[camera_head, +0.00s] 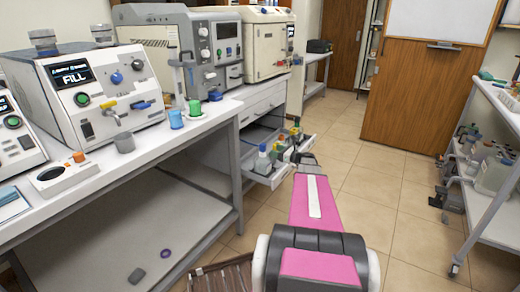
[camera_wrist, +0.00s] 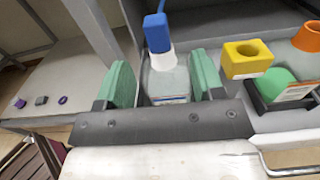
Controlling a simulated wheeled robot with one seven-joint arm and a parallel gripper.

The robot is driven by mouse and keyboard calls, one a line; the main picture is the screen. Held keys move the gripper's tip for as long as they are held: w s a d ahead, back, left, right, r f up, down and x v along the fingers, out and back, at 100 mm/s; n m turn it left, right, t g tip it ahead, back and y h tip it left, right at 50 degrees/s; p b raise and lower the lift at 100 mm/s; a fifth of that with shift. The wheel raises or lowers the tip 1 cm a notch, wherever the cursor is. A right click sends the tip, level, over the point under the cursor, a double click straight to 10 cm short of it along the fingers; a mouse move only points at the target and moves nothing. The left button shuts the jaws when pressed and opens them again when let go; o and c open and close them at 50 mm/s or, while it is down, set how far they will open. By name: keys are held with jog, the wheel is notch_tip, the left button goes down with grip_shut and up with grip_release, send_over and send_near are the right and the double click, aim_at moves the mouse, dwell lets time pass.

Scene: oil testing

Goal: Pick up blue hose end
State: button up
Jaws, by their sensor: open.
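My gripper (camera_wrist: 163,84) is open, with green pads on both fingers, and reaches over the open drawer. Between and just beyond the pads in the wrist view stands a clear bottle (camera_wrist: 168,82) with a blue upright top piece (camera_wrist: 157,33). The head view shows a blue-topped bottle (camera_head: 262,160) in the drawer, left of my gripper (camera_head: 306,158). I cannot tell whether the pads touch the bottle. A small blue piece (camera_head: 215,95) lies on the bench.
The open drawer (camera_head: 270,180) also holds a yellow block with a hole (camera_wrist: 247,59), a green-topped item (camera_wrist: 278,84) and an orange-topped item (camera_wrist: 309,38). Small loose pieces (camera_wrist: 41,100) lie on a low shelf at left.

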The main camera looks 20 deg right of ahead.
aim_at(260, 146)
jog(key=x, duration=1)
jog(key=shift+w+a, duration=0.15)
jog(key=shift+a, duration=0.15)
jog(key=shift+c, duration=0.3)
jog(key=c, duration=0.9)
